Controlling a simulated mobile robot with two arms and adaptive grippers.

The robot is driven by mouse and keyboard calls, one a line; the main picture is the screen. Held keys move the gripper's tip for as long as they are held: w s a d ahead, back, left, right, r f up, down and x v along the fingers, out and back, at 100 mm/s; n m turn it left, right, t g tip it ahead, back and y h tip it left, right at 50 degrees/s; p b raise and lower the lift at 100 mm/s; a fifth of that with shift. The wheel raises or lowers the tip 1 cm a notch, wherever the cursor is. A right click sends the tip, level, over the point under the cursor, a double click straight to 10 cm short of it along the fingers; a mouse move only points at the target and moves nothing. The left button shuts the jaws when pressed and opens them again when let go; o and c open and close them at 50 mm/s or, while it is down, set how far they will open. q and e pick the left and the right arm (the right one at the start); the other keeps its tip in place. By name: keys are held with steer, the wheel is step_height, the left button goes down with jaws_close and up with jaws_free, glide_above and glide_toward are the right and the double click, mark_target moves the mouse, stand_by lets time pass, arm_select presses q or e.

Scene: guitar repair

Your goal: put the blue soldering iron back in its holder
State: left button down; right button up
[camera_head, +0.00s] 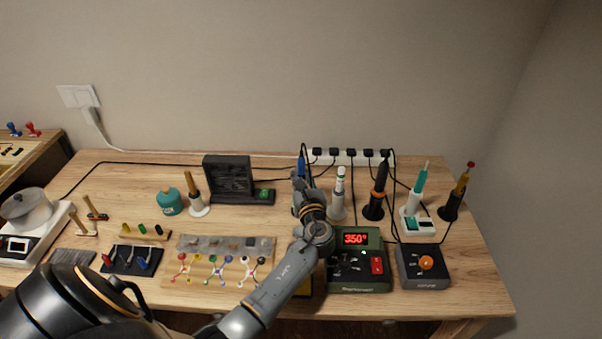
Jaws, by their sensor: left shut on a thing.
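The blue soldering iron (301,167) shows as a short upright blue piece in the head view, just above the tip of my left gripper (299,181). The gripper is shut on the iron at the back middle of the table. My gripper and wrist hide the iron's lower part. They also hide the spot under it, so I cannot tell whether a holder is there or whether the iron is in one. My right gripper is not in view.
Other irons stand in holders to the right: a white one (340,183), a black-orange one (379,187) and a teal one (417,190). A power strip (343,159) lies behind. A dark fume extractor (228,177) is left; a green station (358,270) is in front.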

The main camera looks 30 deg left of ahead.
arm_select(q)
steer(key=shift+f, duration=0.3)
steer(key=c, duration=1.2)
jaws_free()
steer(key=shift+o, duration=0.5)
steer(key=o, duration=0.6)
